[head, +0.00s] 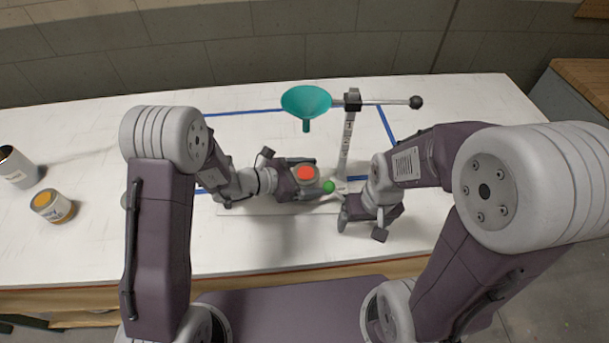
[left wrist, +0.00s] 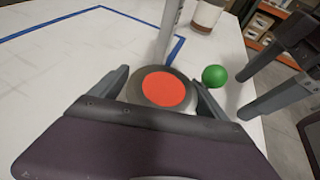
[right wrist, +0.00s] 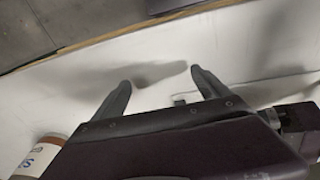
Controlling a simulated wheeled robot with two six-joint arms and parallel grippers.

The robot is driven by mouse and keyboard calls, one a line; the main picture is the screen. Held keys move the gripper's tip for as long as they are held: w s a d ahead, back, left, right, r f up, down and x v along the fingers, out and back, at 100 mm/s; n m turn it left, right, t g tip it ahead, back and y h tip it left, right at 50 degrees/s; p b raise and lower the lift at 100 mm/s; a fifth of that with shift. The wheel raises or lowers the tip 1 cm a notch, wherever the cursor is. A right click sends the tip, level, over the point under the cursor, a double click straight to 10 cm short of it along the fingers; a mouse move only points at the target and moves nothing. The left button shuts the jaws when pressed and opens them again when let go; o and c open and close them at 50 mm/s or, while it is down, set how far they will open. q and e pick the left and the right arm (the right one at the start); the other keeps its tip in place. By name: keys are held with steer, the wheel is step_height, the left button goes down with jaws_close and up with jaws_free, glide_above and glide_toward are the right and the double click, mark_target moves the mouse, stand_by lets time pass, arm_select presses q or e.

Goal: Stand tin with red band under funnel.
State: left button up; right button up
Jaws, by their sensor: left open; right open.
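A tin with a round red top (head: 306,173) is in front of the funnel stand. It also shows in the left wrist view (left wrist: 165,89); its side band is hidden. My left gripper (head: 308,178) is open, with one finger on each side of this tin. The teal funnel (head: 306,101) hangs from the stand's arm, higher and farther back than the tin. My right gripper (right wrist: 160,82) is open with nothing between its fingers. In the head view it is right of the tin, partly hidden by its own wrist.
A green ball (head: 329,187) is just right of the tin, close to my left finger. The stand's post (head: 347,145) rises behind. Blue lines (head: 386,124) mark the table. An orange-topped tin (head: 52,205) and another tin (head: 16,168) are far left. Another tin (left wrist: 207,14) is beyond the post.

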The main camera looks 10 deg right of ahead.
arm_select(q)
steer(key=v, duration=1.2)
steer(key=shift+r, duration=0.1)
arm_select(e)
steer(key=shift+r, duration=0.25)
